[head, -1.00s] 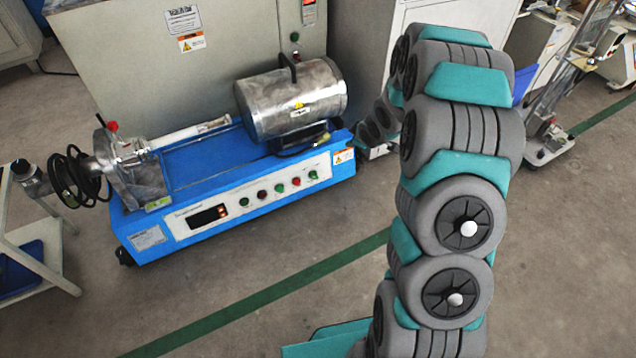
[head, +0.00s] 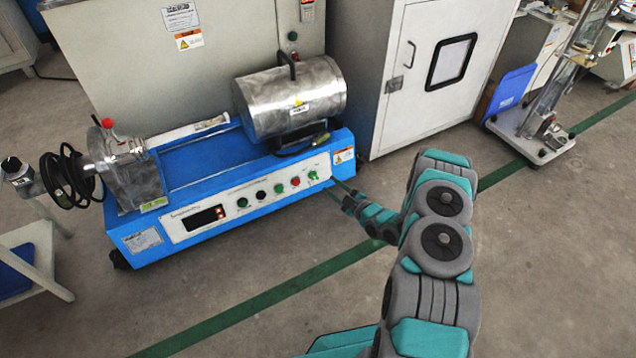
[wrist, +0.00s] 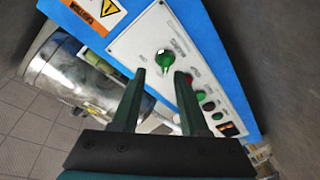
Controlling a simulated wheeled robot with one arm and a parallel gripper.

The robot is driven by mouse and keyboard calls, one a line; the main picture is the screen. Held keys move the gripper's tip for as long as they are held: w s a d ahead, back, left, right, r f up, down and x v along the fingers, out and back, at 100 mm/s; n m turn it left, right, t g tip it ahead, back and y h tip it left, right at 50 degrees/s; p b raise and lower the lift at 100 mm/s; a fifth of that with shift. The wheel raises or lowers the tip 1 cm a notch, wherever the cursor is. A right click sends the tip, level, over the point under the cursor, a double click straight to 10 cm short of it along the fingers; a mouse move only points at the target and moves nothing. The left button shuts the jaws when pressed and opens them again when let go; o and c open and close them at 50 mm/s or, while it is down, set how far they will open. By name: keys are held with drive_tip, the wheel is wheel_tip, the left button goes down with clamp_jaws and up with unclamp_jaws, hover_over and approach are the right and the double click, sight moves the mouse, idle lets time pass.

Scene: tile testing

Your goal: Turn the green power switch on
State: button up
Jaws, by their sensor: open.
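The green power switch (head: 313,175) is a round knob at the right end of the white control panel (head: 280,183) on the blue machine's front. In the wrist view the green switch (wrist: 165,60) is large and clear, with a pale bar or mark across its face. My gripper (wrist: 161,74) is open and empty, its two dark green fingers pointing at the panel. The switch appears just beyond the fingertips, between their lines; contact cannot be told. In the head view my gripper (head: 338,190) is small, just right of the switch, near the machine's right front corner.
Red, green and black buttons (head: 278,188) and a display (head: 206,217) sit left of the switch. A metal cylinder (head: 290,100) lies on the blue machine. A white cabinet (head: 430,70) stands behind right. The floor in front is clear.

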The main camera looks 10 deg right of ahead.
sight(316, 178)
drive_tip(key=shift+t+y, duration=0.3)
drive_tip(key=shift+t, duration=0.1)
drive_tip(key=shift+s+a+f+b+x, duration=0.1)
drive_tip(key=shift+a+f+b+x, duration=0.1)
drive_tip(key=shift+x, duration=0.9)
drive_tip(key=shift+s+a+f+b+x, duration=0.1)
drive_tip(key=shift+a+f+b+x, duration=0.05)
drive_tip(key=shift+x, duration=0.95)
drive_tip(key=shift+s+a+f+b+x, duration=0.1)
drive_tip(key=shift+a+f+b+x, duration=0.1)
drive_tip(key=shift+x, duration=0.9)
drive_tip(key=shift+c, duration=0.4)
clamp_jaws()
